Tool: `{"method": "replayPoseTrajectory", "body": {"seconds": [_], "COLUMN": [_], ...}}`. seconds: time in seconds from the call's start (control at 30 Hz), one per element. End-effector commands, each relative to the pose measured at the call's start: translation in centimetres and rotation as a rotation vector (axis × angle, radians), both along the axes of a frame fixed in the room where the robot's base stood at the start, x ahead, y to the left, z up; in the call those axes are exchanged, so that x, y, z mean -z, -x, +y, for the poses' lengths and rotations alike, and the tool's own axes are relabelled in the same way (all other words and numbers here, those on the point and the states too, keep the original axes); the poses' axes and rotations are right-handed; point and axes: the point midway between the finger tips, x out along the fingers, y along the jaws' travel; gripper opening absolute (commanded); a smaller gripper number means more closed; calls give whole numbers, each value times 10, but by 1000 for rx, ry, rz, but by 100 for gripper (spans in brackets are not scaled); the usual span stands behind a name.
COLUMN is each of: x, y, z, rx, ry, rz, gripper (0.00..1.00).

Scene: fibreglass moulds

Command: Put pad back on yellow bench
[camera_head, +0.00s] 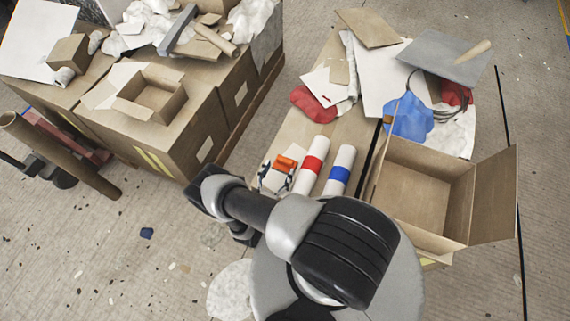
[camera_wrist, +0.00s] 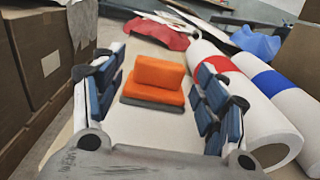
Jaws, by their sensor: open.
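An orange pad (camera_head: 286,162) with a grey underside lies near the front left of the light tan bench top (camera_head: 318,145). It also shows in the wrist view (camera_wrist: 155,80), between my fingers. My gripper (camera_head: 275,179) is low over this end of the bench. In the wrist view, my gripper (camera_wrist: 160,92) is open, with blue-padded fingers left and right of the pad and a gap on each side. A little yellow of the bench shows under the open box at the right. Most of the bench's sides are hidden.
Two white rolls, one with a red band (camera_head: 315,156) and one with a blue band (camera_head: 340,171), lie close right of my gripper. An open cardboard box (camera_head: 415,195) stands right. Cloths and sheets cover the far end. Stacked cartons (camera_head: 190,125) stand left across a floor gap.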

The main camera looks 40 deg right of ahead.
Motion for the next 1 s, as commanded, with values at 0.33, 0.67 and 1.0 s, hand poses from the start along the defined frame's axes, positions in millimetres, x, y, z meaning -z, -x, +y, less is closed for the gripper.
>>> {"method": "replayPoseTrajectory", "body": {"seconds": [0.33, 0.67, 1.0], "x": [4, 4, 4], "y": [-12, -28, -28], "z": [-27, -53, -53], "rx": [6, 1, 0], "ry": [0, -1, 0], "rz": [-2, -1, 0], "gripper": [67, 67, 57]}}
